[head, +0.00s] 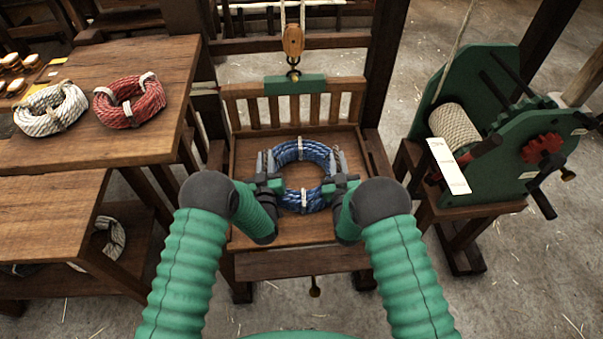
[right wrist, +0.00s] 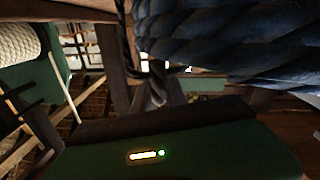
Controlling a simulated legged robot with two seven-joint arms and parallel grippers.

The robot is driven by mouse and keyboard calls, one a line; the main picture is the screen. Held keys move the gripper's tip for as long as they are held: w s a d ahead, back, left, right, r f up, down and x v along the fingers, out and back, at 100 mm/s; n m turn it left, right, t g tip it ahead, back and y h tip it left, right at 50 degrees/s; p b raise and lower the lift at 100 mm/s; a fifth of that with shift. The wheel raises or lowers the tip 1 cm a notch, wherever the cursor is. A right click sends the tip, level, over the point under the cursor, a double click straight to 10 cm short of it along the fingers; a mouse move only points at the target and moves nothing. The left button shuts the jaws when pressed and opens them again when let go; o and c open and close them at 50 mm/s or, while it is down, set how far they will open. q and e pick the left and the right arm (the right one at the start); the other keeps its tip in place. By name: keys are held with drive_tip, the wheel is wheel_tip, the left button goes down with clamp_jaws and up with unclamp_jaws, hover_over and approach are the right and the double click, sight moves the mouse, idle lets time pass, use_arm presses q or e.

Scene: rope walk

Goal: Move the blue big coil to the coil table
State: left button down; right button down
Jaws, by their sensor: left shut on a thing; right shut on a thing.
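The blue big coil (head: 318,153), a ring of blue rope with pale ties, is over the wooden seat of a slatted, chair-like stand (head: 285,235). My left gripper (head: 265,163) is shut on its left side and my right gripper (head: 340,163) on its right side. The coil looks level; I cannot tell whether it touches the seat. In the right wrist view the coil (right wrist: 230,45) fills the upper right, close up. A wooden table (head: 140,155) at the left bears a white coil (head: 50,108) and a red coil (head: 130,101).
A lower wooden table (head: 40,220) stands at the front left, with another coil (head: 110,240) on its shelf. A hook block (head: 293,42) hangs behind the coil, at the stand's back. A green rope winch (head: 500,140) stands at the right. Floor shows between stand and winch.

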use_arm(q)
drive_tip(key=shift+w+r, duration=0.1)
drive_tip(key=shift+r, duration=0.1)
use_arm(e)
drive_tip(key=shift+r, duration=0.2)
